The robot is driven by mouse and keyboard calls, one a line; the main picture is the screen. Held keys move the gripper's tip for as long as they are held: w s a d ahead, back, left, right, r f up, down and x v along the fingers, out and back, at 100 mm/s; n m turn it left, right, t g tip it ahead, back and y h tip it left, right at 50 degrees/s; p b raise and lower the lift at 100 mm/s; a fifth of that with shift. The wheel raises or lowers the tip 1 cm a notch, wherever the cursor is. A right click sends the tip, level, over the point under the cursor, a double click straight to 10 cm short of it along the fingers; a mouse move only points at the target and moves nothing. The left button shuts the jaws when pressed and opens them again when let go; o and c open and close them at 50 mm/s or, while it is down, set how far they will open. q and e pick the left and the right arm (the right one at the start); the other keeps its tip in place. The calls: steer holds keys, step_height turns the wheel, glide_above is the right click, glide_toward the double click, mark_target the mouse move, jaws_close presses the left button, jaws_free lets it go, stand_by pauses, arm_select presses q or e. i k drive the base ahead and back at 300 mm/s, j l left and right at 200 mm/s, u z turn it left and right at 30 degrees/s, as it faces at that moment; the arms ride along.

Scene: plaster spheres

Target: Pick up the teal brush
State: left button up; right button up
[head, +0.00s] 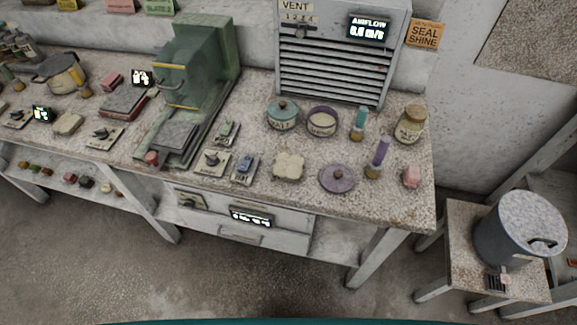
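The teal brush (361,118) stands upright on the speckled workbench (318,205), near its right end. It has a teal upper part and a tan lower end. A similar purple brush (380,152) stands in front of it, a little to the right, apart from it. Neither of my grippers is in view.
An open purple-rimmed jar (322,123) and a teal-lidded jar (282,116) stand left of the teal brush. A lidded jar (410,124) stands to its right. The vent unit (335,65) is behind.

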mark_target(358, 128)
steer(key=i+j+z, duration=0.25)
steer(key=j, duration=0.2)
steer(key=j+z, duration=0.25)
steer(key=j, duration=0.25)
steer(key=j+z, duration=0.2)
steer(key=j, duration=0.3)
